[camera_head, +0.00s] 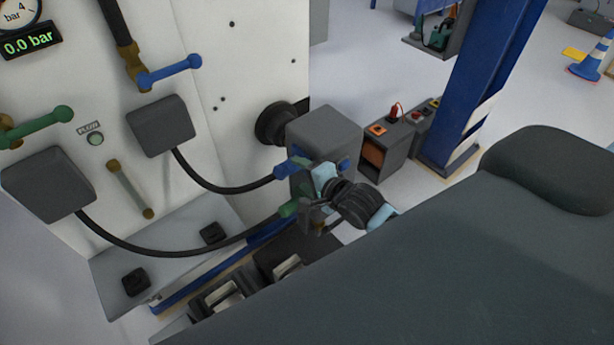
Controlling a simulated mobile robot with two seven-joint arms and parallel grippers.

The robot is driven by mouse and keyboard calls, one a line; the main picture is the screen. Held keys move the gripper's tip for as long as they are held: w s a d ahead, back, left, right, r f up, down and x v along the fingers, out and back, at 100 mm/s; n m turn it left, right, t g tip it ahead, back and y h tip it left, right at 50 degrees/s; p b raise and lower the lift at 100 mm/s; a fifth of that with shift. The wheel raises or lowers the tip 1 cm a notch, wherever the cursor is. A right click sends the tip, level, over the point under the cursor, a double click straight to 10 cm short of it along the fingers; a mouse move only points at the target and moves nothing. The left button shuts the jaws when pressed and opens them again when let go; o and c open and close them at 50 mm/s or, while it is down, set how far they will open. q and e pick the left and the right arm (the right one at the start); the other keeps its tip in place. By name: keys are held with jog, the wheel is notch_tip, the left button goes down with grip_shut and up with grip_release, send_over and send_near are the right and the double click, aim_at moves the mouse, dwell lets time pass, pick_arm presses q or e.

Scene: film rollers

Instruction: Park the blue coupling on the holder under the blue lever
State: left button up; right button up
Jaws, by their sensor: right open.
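The blue coupling (287,170) is at the end of a black hose, at the front of a dark grey block (325,128). The hose runs from the grey box (160,125) below the blue lever (171,72). My right gripper (318,192) is open beside the couplings and partly covers the block; whether it touches the blue coupling is unclear. A black square holder (212,233) sits on the grey ledge below the blue lever, with no coupling visible on it. My left gripper is out of view.
A green coupling (288,209) on a second hose is just below the blue one. Its hose comes from the box (47,184) under the green lever (38,125). Another black holder (135,283) is on the ledge. A blue post (488,75) stands at right.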

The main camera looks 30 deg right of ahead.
aim_at(281, 176)
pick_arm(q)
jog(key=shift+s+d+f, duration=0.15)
pick_arm(e)
jog(key=shift+x, duration=3.35)
jog(key=c, duration=1.2)
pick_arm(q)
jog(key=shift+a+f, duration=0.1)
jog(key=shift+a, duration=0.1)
pick_arm(e)
jog(key=shift+o, duration=0.2)
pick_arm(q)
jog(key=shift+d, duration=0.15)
pick_arm(e)
jog(key=shift+a, duration=0.25)
jog(key=shift+s+a, duration=0.1)
jog(key=shift+a, duration=0.2)
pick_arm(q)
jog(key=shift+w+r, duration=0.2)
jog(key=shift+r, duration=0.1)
pick_arm(e)
jog(key=shift+a, duration=0.2)
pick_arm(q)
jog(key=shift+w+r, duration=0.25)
pick_arm(e)
jog(key=shift+s+a, duration=0.15)
jog(key=shift+a, duration=0.7)
